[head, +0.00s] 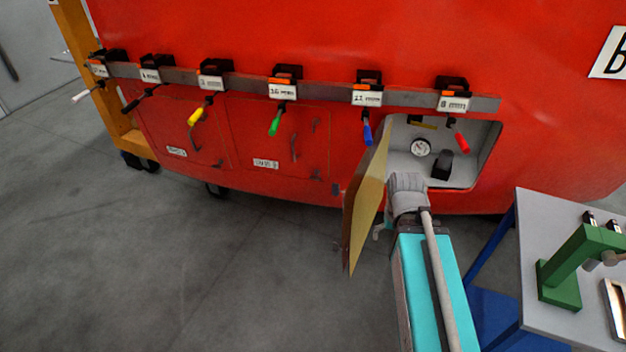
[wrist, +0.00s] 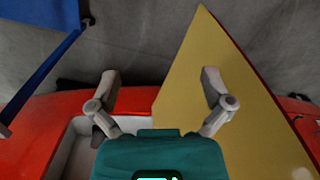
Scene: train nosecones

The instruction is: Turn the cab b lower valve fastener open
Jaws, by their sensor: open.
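The red cab front (head: 360,40) has a grey recess (head: 482,165) with a round gauge (head: 420,147) and a black knob-like part (head: 442,164). A hatch panel (head: 366,205) with a yellow inner face stands swung open at the recess's left side. I cannot make out which part is the lower valve fastener. My gripper (wrist: 161,80) is open and empty, its fingers apart. In the wrist view the yellow panel (wrist: 228,120) lies behind the right finger and the recess (wrist: 75,150) is at lower left. In the head view my wrist hides most of the gripper.
A rail (head: 325,93) carries several labelled clips with coloured-handled tools hanging above the hatches. Two closed red hatches with unreadable labels are left of the open one. A grey table (head: 535,220) with a green fixture (head: 570,265) stands at right. The floor at left is clear.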

